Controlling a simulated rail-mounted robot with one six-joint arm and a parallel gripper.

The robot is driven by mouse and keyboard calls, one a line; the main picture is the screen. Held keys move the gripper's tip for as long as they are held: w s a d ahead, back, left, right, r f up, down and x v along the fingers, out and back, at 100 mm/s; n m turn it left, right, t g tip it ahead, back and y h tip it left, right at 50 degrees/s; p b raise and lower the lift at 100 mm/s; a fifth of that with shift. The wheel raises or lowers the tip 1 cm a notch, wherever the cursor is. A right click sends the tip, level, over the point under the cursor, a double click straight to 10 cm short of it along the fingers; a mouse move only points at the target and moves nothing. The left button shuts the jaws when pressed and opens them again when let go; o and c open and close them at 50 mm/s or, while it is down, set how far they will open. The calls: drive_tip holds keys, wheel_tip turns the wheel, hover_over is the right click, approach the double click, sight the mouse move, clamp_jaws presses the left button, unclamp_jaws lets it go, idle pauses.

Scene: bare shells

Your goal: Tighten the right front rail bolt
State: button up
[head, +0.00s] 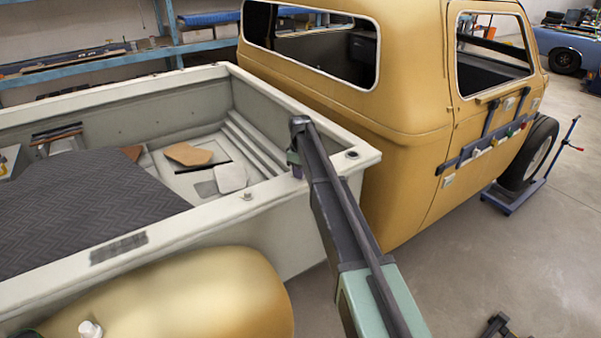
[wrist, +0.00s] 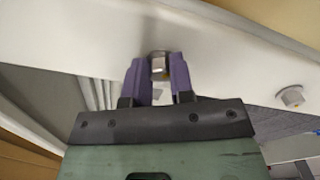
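The rail bolt (wrist: 158,65), a small metal bolt head, stands on the pale bed rail (wrist: 215,55) between my gripper's purple fingertips in the wrist view. My gripper (wrist: 158,72) is shut on it, with no clear gap on either side. In the head view my gripper (head: 297,168) is down at the near bed rail (head: 190,222), close to the front corner by the cab. The gripped bolt is hidden there by my arm. A second bolt (head: 247,196) stands free farther back on the rail; a free bolt (wrist: 290,96) also shows in the wrist view.
The yellow cab (head: 400,140) rises close beyond the rail's front end. A dark-ringed fitting (head: 351,154) sits at the rail corner. The bed holds a dark mat (head: 85,200) and loose pieces. The yellow fender (head: 190,300) bulges below the rail.

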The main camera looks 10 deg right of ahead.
clamp_jaws()
drive_tip(key=shift+m, duration=0.3)
drive_tip(key=m, duration=0.7)
drive_tip(key=shift+a, duration=0.1)
drive_tip(key=m, duration=0.4)
drive_tip(key=shift+s+a, duration=0.1)
drive_tip(key=m, duration=0.5)
drive_tip(key=shift+a+m, duration=0.1)
drive_tip(key=shift+m, duration=0.2)
